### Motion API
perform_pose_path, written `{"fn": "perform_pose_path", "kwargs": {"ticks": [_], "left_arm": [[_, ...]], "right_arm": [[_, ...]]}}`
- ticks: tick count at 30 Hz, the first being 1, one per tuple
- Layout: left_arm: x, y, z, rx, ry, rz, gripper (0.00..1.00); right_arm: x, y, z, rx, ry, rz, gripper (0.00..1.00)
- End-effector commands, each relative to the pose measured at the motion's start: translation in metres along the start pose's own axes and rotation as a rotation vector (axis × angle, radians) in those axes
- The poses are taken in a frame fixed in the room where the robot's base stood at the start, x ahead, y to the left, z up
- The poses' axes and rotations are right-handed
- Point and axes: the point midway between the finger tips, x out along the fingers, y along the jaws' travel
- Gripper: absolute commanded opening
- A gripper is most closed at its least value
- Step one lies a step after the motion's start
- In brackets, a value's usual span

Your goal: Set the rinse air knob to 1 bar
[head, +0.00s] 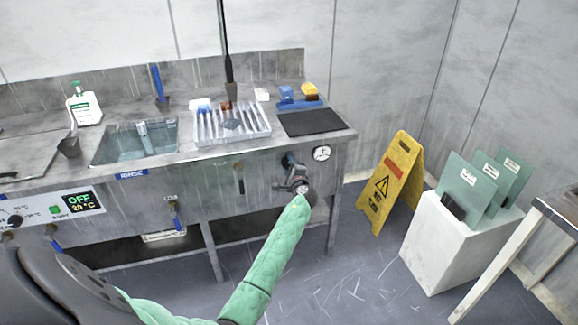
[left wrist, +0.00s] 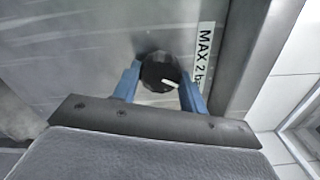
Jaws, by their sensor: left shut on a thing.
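The air knob (left wrist: 160,76) is black and faceted with a white pointer line, and it sits on the steel front panel in the left wrist view. The pointer slants toward the lower right of that picture. My left gripper (left wrist: 158,84) has its two blue fingers on either side of the knob, shut on it. In the head view my left gripper (head: 292,172) is at the front panel, and the knob is mostly hidden behind it. The round white gauge (head: 321,153) is just right of it; its reading is too small to tell. My right gripper is not in view.
A "MAX 2 b…" label (left wrist: 205,55) is beside the knob, partly hidden. The rinse sink (head: 135,142) is at the left. A yellow warning sign (head: 397,180) and a white block with green plates (head: 455,245) stand on the floor to the right.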

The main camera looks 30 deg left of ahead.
Motion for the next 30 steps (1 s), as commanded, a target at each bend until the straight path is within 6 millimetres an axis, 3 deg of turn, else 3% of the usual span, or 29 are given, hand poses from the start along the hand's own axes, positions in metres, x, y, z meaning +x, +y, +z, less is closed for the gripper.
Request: {"fn": "perform_pose_path", "kwargs": {"ticks": [4,5,8,19,30], "left_arm": [[-0.001,0.001,-0.002,0.000,0.003,0.000,0.20],[-0.001,0.001,-0.002,0.000,0.003,0.000,0.46],[-0.001,0.001,-0.001,-0.001,0.002,0.000,0.64],[-0.006,0.001,-0.001,-0.002,0.001,0.000,0.64],[-0.059,0.002,-0.002,-0.002,0.003,0.001,0.64]], "right_arm": [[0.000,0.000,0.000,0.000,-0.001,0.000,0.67],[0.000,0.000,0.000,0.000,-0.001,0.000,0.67],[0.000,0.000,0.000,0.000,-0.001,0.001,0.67],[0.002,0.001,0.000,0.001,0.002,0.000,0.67],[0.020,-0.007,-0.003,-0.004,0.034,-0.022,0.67]]}}
